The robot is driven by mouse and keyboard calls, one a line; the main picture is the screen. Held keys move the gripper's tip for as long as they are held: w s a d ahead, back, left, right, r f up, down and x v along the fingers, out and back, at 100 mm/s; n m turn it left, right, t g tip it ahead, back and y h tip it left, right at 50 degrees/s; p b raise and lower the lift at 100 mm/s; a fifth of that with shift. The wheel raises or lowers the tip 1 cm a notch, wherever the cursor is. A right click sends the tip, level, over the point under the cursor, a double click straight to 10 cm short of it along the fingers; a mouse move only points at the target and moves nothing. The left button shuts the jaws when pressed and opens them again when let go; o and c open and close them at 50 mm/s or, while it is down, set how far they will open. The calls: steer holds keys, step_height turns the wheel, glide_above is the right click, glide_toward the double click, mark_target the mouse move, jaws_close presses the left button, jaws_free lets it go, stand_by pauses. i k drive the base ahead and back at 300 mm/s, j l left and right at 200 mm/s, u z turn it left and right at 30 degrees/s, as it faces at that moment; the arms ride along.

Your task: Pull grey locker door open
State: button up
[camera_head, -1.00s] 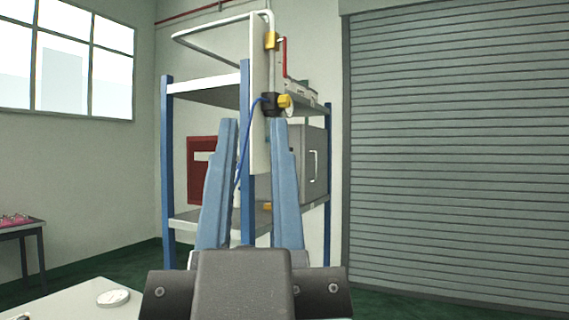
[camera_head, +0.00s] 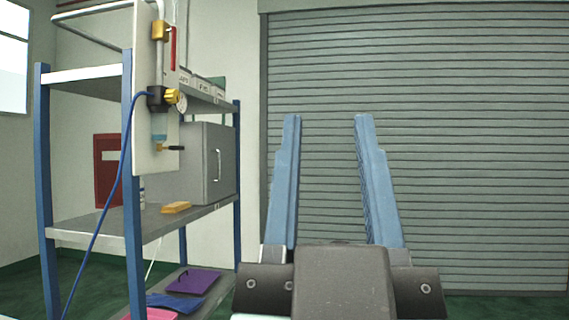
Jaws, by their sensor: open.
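The grey locker (camera_head: 180,170) stands on the middle shelf of the blue-posted rack, left of centre in the head view. Its door (camera_head: 218,163) faces right, looks shut, and carries a pale upright bar handle (camera_head: 217,164). My gripper (camera_head: 324,118) is open and empty, with its two blue fingers pointing up and apart. In the picture it is to the right of the locker, in front of the roller shutter, and does not touch the handle.
The rack (camera_head: 48,190) has a white panel (camera_head: 155,90) with a regulator and a blue hose (camera_head: 112,190) at its near end. A yellow block (camera_head: 176,208) lies on the shelf before the locker. A roller shutter (camera_head: 480,150) fills the right.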

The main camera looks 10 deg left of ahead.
mark_target(219, 183)
steer(key=i, duration=3)
steer(key=i+u, duration=0.3)
steer(key=i+l+u, duration=0.3)
steer(key=i+j, duration=0.1)
